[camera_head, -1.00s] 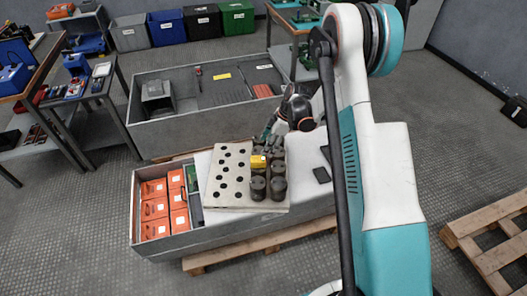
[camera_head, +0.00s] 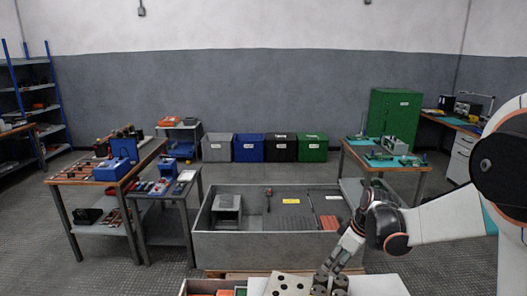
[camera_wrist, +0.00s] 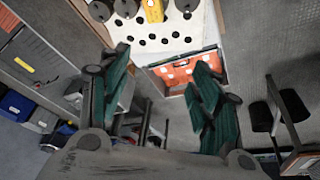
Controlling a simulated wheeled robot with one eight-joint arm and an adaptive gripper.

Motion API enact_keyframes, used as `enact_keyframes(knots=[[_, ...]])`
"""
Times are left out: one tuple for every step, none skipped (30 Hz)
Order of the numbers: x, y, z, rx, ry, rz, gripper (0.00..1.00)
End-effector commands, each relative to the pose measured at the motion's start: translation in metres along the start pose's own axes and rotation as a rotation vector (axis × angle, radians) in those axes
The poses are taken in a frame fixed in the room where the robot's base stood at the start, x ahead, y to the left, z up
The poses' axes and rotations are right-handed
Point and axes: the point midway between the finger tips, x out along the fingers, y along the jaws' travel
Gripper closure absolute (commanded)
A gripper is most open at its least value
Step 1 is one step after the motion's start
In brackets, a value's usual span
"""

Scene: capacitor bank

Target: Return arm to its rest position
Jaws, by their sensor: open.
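My gripper (camera_head: 338,262) hangs from my arm at the lower right of the head view, pointing down and left near dark cylinders (camera_head: 320,289). In the wrist view its two green-padded fingers (camera_wrist: 160,80) stand wide apart with nothing between them. The white board with round holes (camera_head: 288,286) shows at the bottom edge of the head view and at the top of the wrist view (camera_wrist: 160,47). Several dark cylinders and a yellow block (camera_wrist: 153,10) sit on it there. Whether the gripper touches a cylinder cannot be told.
A grey bin (camera_head: 265,245) with dividers stands behind the board. Orange boxes (camera_wrist: 182,68) lie beside the board. Tool tables (camera_head: 110,170) stand at left, a green-topped table (camera_head: 385,157) at right. Grey, blue, black and green crates (camera_head: 312,148) line the wall.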

Motion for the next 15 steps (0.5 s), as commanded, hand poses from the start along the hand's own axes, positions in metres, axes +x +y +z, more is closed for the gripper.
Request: enact_keyframes(knots=[[-0.016, -0.01, -0.001, 0.03, 0.0, 0.016, 0.42], [-0.024, -0.015, -0.001, 0.051, 0.0, 0.027, 0.42], [-0.035, -0.021, -0.001, 0.078, 0.0, 0.041, 0.42], [-0.043, -0.026, 0.0, 0.098, 0.0, 0.052, 0.42], [-0.05, -0.031, 0.0, 0.119, 0.002, 0.063, 0.42], [-0.06, -0.038, 0.001, 0.145, 0.004, 0.076, 0.42], [-0.067, -0.043, 0.002, 0.166, 0.005, 0.087, 0.42], [-0.074, -0.048, 0.002, 0.185, 0.008, 0.098, 0.42], [-0.083, -0.056, 0.004, 0.212, 0.011, 0.111, 0.42], [-0.089, -0.061, 0.005, 0.232, 0.014, 0.121, 0.42], [-0.096, -0.066, 0.007, 0.251, 0.018, 0.132, 0.42], [-0.104, -0.074, 0.01, 0.277, 0.021, 0.146, 0.42], [-0.11, -0.079, 0.011, 0.297, 0.026, 0.156, 0.42], [-0.115, -0.085, 0.013, 0.316, 0.031, 0.166, 0.42], [-0.122, -0.093, 0.016, 0.342, 0.036, 0.179, 0.42]])
